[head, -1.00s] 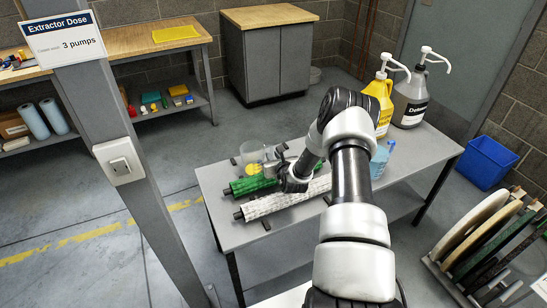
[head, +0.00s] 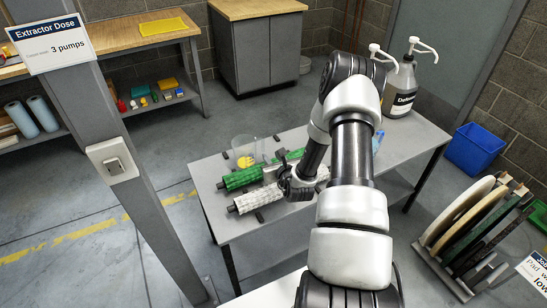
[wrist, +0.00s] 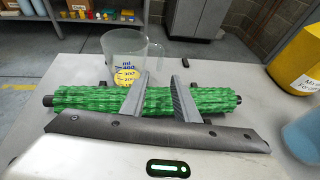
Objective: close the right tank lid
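I see no tank or tank lid that I can make out in either view. My gripper (wrist: 160,75) shows in the wrist view with its two grey fingers apart and nothing between the tips. The fingers reach over a green ribbed roller (wrist: 85,97); I cannot tell whether they touch it. In the head view my gripper (head: 284,170) is low over the grey table (head: 225,212), by the green roller (head: 240,178) and a white ribbed roller (head: 258,198). My arm hides part of the table.
A clear measuring jug (wrist: 128,52) stands behind the green roller. A yellow jug (wrist: 300,62) and a blue container (wrist: 305,135) are at the right. A grey pump bottle (head: 400,90) stands at the table's back. A pad rack (head: 470,230) and blue bin (head: 473,148) stand right. A post (head: 105,130) stands left.

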